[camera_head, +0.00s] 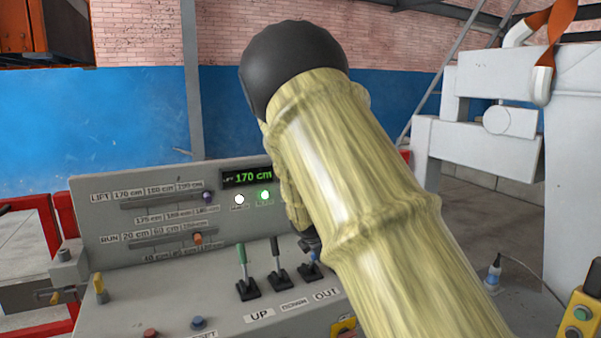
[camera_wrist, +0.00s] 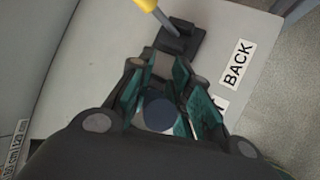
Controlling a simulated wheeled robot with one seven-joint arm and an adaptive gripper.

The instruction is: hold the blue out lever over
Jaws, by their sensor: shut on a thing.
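The blue out lever (camera_head: 314,257) stands on the grey control panel above the OUT label, at the right of a green lever (camera_head: 241,254) and a black lever (camera_head: 275,247). My gripper (camera_head: 311,242) comes down on it from above, mostly hidden behind my arm. In the wrist view my gripper (camera_wrist: 160,102) is shut on the blue lever, whose dark blue round knob (camera_wrist: 160,114) shows between the fingers. The lever's shaft and its tilt are hidden there. A yellow lever (camera_wrist: 146,8) stands close beside the gripper, by the BACK label.
The panel's display (camera_head: 247,177) reads 170 cm, above a white lamp (camera_head: 239,199) and a green lamp (camera_head: 264,195). LIFT and RUN sliders (camera_head: 198,238) lie left. Red (camera_head: 150,333) and blue buttons (camera_head: 198,322) sit at the front. A white machine frame (camera_head: 575,150) stands right.

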